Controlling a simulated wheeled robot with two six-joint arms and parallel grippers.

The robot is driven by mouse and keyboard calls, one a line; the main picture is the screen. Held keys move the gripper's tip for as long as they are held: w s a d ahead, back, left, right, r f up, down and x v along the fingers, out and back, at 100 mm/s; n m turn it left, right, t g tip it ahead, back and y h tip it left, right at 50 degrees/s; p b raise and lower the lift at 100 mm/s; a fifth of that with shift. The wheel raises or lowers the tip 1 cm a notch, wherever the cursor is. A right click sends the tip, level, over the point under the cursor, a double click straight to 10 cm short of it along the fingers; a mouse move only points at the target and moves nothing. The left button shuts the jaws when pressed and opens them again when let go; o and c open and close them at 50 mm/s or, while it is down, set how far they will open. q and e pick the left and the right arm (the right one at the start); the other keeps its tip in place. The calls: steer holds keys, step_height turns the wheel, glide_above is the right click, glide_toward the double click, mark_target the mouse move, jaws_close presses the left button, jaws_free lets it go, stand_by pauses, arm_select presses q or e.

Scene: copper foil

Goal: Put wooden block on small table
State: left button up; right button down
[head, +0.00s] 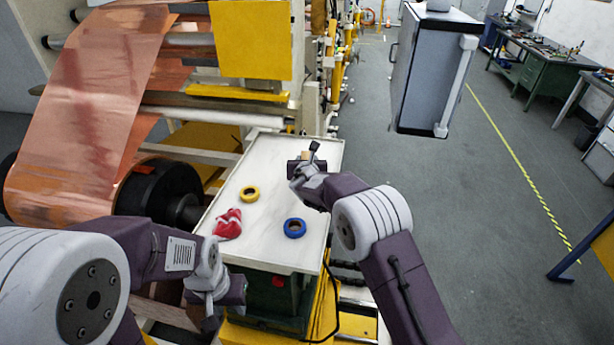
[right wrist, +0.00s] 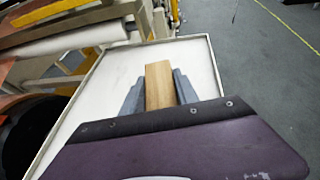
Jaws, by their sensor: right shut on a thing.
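The wooden block (right wrist: 159,84) is light brown and sits between the two grey fingers of my right gripper (right wrist: 159,92) in the right wrist view. In the head view only a small part of the block (head: 307,155) shows past my right gripper (head: 303,161), which is over the right side of the small white table (head: 270,165). The gripper is shut on the block. I cannot tell whether the block touches the tabletop. My left gripper (head: 212,312) is low in front of the table's near left corner, and its fingers are not clear.
On the table lie a yellow tape roll (head: 250,193), a blue tape roll (head: 295,228) and a red and white cloth (head: 229,224). The table's back part is bare. Copper foil (head: 95,110) and machine rollers stand to the left. Open floor (head: 450,210) lies to the right.

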step_height(320, 180, up, 4)
steer(key=shift+s, duration=0.15)
